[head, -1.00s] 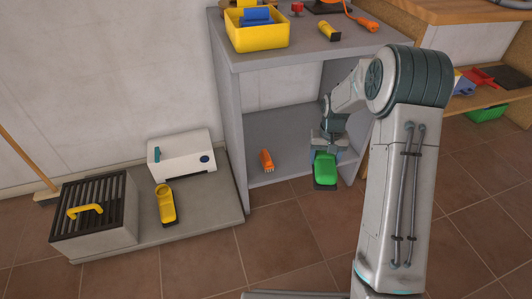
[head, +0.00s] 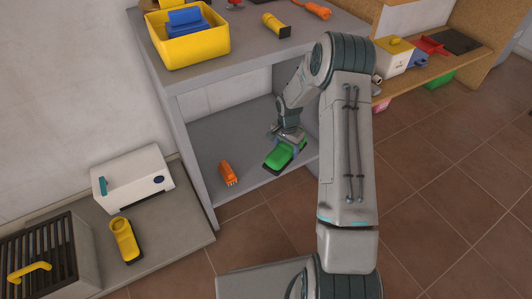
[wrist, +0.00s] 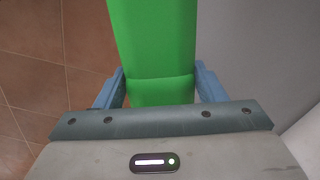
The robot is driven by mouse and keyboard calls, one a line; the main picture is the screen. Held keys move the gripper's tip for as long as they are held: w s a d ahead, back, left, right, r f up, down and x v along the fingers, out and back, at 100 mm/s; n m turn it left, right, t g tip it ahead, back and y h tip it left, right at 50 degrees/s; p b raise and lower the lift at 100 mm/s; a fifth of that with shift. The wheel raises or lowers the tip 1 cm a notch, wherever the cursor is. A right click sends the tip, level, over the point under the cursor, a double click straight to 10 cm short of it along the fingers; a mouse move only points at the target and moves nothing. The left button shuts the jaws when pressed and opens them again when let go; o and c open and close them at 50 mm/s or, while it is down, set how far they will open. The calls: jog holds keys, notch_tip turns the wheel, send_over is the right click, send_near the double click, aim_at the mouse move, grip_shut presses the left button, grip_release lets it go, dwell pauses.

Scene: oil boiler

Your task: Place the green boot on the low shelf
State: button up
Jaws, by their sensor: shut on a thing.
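My gripper (head: 288,138) is shut on the green boot (head: 284,154), with its blue fingers on both sides of it. In the wrist view the green boot (wrist: 152,45) stretches up from between the fingers (wrist: 160,88). In the head view the boot is tilted, with its dark sole partly showing, at the front edge of the low shelf (head: 255,178) of the grey workbench. I cannot tell whether the boot touches the shelf. My arm hides the right part of the shelf.
An orange brush-like thing (head: 228,172) lies on the low shelf left of the boot. A yellow bin (head: 187,47) stands on the top above. A white box (head: 132,177) and a yellow boot-like thing (head: 124,240) are on a low platform at left.

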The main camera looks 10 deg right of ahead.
jog(key=w+a+f+b, duration=0.1)
jog(key=w, duration=0.1)
jog(key=w+a+f+b, duration=0.1)
jog(key=w+a+f, duration=0.1)
jog(key=w, duration=0.1)
jog(key=w+a+f+b, duration=0.1)
jog(key=w+a+f, duration=0.1)
jog(key=shift+w+a+f, duration=0.15)
jog(key=shift+f, duration=0.05)
jog(key=shift+f+b, duration=1.25)
jog(key=shift+f, duration=0.9)
jog(key=o, duration=1.2)
jog(key=shift+r, duration=0.15)
notch_tip(320, 180, up, 8)
jog(key=p, duration=0.3)
jog(key=shift+f+p, duration=0.2)
jog(key=shift+p, duration=0.1)
